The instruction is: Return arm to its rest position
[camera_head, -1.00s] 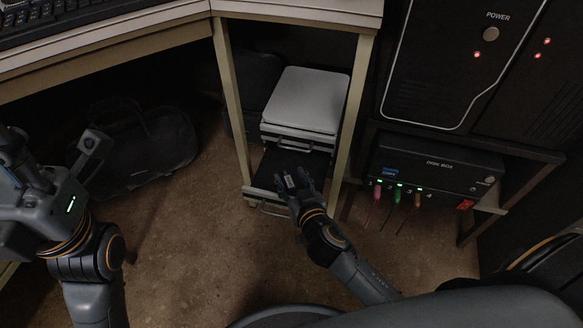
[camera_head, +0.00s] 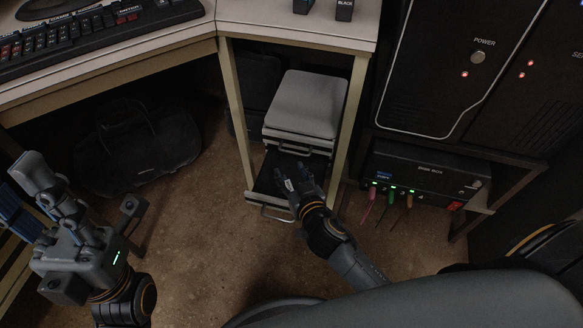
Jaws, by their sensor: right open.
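My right gripper (camera_head: 292,180) is open at the lower drawer (camera_head: 263,188) of the small cabinet under the desk. Its arm comes up from the lower right. The drawer is pulled out, and the gripper partly covers its dark inside. The drawer's handle (camera_head: 277,216) shows below and left of the gripper. I cannot tell whether the fingers touch the drawer. My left gripper (camera_head: 85,190) is at the lower left, above the floor and away from the cabinet. Its fingers show, but I cannot tell whether it is open or shut.
The cabinet's grey top (camera_head: 307,103) sits between the desk legs. A black disk box (camera_head: 425,170) with coloured cables stands right of it, under the computer tower (camera_head: 440,75). A dark bag (camera_head: 140,150) lies at left. Brown floor (camera_head: 205,235) is clear between the arms.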

